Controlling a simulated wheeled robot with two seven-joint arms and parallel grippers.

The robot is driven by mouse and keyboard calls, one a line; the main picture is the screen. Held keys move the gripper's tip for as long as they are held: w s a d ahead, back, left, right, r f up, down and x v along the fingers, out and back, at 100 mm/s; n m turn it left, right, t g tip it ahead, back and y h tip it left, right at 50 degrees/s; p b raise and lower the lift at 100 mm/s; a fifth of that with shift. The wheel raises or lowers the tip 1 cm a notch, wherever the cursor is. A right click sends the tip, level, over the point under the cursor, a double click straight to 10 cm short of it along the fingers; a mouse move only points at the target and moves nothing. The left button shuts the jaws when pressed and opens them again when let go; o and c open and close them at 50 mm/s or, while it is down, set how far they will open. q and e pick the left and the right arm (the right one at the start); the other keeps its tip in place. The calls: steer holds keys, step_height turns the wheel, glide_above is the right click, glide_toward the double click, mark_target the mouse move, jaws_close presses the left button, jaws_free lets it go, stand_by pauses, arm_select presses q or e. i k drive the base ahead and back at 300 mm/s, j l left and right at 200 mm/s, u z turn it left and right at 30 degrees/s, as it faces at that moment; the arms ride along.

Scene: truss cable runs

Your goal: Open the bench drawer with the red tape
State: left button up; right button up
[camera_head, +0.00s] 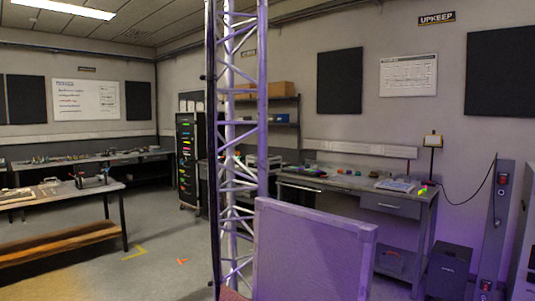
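A workbench (345,185) stands against the back wall at the right, behind a metal truss. I cannot make out red tape on either front. Small red and coloured items lie on the bench top, too small to identify. Neither of my grippers shows in the head view.
A truss tower (233,120) and a large purple-lit panel (312,252) stand close in front, between me and the bench. A dark box (449,270) stands on the floor right of the bench. Open floor (165,265) lies to the left, near another table (75,188).

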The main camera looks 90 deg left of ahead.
mark_target(134, 159)
steer(key=u, duration=1.8)
steer(key=i+j+u, duration=0.15)
steer(key=j, duration=0.25)
steer(key=j+u, duration=0.15)
steer(key=j, duration=0.2)
steer(key=i+j+u, duration=0.15)
steer(key=j, duration=0.2)
steer(key=i+j+u, duration=0.2)
steer(key=j+u, duration=0.2)
steer(key=i+j+u, duration=0.5)
steer(key=u, duration=0.25)
steer(key=i+j+u, duration=0.1)
steer(key=i+u, duration=0.25)
steer(key=i+j+u, duration=0.2)
steer(key=i, duration=0.5)
steer(key=i+u, duration=0.2)
steer(key=i, duration=0.45)
steer(key=i+z, duration=0.45)
steer(key=i, duration=0.3)
steer(key=i+j+z, duration=0.2)
steer(key=i+z, duration=0.2)
steer(key=i, duration=0.35)
steer(key=i+z, duration=0.35)
steer(key=i, duration=2.5)
steer(key=i+j+z, duration=0.1)
steer(key=i, duration=0.85)
